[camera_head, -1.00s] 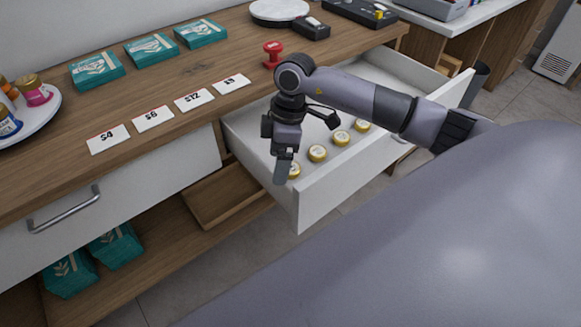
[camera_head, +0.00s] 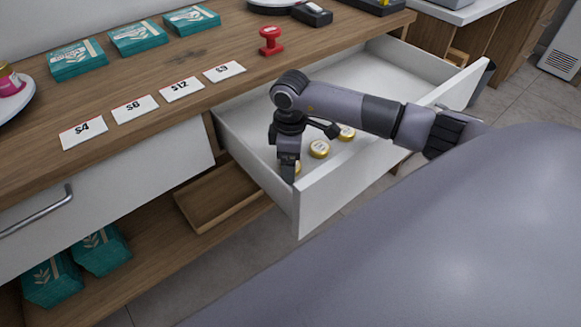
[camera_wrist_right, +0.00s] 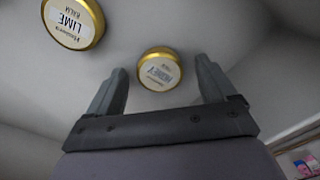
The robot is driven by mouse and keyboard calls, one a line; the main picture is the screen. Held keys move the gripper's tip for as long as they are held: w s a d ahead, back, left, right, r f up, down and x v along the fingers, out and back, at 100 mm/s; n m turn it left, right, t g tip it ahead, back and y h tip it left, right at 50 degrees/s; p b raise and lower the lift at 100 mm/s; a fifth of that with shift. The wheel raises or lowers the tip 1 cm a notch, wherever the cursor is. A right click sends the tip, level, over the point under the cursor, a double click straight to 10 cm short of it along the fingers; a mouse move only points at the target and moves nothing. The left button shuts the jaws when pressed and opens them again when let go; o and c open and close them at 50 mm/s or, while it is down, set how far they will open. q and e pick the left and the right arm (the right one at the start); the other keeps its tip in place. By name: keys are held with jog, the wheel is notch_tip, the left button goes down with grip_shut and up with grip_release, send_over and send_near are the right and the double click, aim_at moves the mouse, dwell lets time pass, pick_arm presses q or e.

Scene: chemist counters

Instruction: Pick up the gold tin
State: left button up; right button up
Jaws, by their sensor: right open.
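Several round gold tins with white labels stand in the open white drawer (camera_head: 345,185). One gold tin (camera_head: 319,148) and another (camera_head: 346,132) show to the right of my right gripper (camera_head: 288,176). A third tin (camera_head: 297,167) is mostly hidden behind that gripper. In the right wrist view, a gold tin labelled HONEY (camera_wrist_right: 158,70) lies between and just beyond the two open fingers of my right gripper (camera_wrist_right: 160,76), with nothing held. A gold tin labelled LIME (camera_wrist_right: 73,22) is to its left. My left gripper is not in view.
The drawer's front and side walls stand close around my right gripper. On the wooden counter (camera_head: 165,112) are price cards, teal boxes (camera_head: 138,38) and a red stamp (camera_head: 271,40). The drawer floor behind my arm is clear.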

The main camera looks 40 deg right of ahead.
jog(key=shift+f, duration=0.1)
jog(key=c, duration=1.1)
